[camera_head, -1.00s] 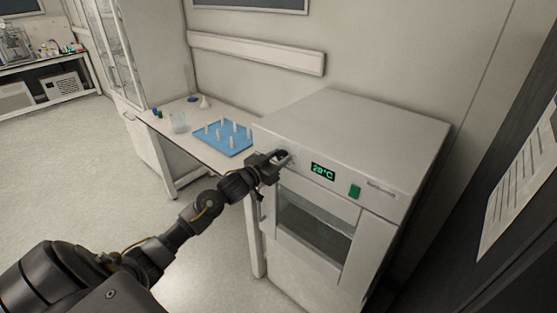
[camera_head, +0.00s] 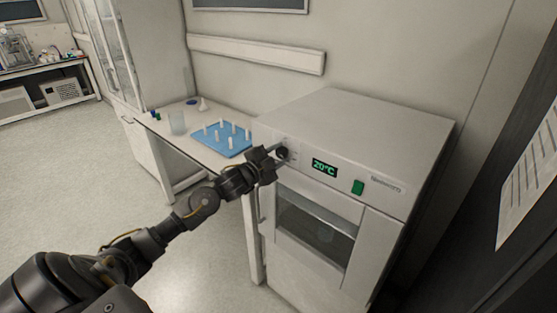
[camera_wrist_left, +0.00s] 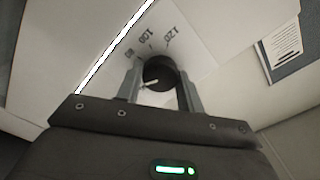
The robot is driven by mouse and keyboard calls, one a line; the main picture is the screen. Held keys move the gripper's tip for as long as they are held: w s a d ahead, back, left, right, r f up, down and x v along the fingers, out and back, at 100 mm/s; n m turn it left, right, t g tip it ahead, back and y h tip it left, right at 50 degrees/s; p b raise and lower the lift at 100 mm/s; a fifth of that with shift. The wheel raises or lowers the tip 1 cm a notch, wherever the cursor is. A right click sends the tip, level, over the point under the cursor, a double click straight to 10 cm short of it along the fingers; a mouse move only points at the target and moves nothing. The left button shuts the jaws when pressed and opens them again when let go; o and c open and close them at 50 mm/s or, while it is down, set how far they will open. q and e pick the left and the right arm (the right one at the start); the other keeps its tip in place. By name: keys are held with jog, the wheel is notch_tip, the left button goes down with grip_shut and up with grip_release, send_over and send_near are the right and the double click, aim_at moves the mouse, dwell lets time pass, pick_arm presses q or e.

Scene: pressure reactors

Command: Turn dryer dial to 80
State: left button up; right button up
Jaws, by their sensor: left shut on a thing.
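The dryer (camera_head: 360,130) is a white cabinet with a dark glass window in its front. Its black round dial (camera_head: 283,153) is at the left of the front panel, beside a green display (camera_head: 324,168) reading 20°C. My left gripper (camera_head: 279,154) is at the dial. In the left wrist view the dial (camera_wrist_left: 160,72) sits between the two fingers of my left gripper (camera_wrist_left: 160,88), which is shut on it. Printed numbers 80, 100 and 120 show around the dial's edge. A pale mark shows on the dial's near side. My right gripper is out of view.
A green switch (camera_head: 358,187) is right of the display. A white table (camera_head: 190,143) left of the dryer holds a blue rack (camera_head: 222,140) with several white pegs and a glass beaker (camera_head: 177,122). A dark panel with a paper sheet (camera_head: 530,185) stands at right.

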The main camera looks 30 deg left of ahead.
pick_arm(q)
jog(key=m+b, duration=0.2)
jog(key=m, duration=0.1)
jog(key=m+b, duration=0.1)
jog(key=shift+f+m, duration=0.25)
jog(key=shift+m, duration=0.15)
jog(key=shift+r+m+b, duration=0.1)
jog(key=shift+m+b, duration=2.05)
jog(key=shift+m, duration=0.15)
jog(key=o, duration=1)
jog(key=shift+s+a+b, duration=0.2)
jog(key=shift+s+b, duration=0.4)
jog(key=shift+s, duration=1.2)
jog(key=shift+s+a+b, duration=0.2)
jog(key=shift+s+b, duration=0.35)
jog(key=shift+s, duration=1.25)
jog(key=shift+s+a+b, duration=0.2)
jog(key=shift+s+b, duration=0.4)
jog(key=shift+s, duration=1.2)
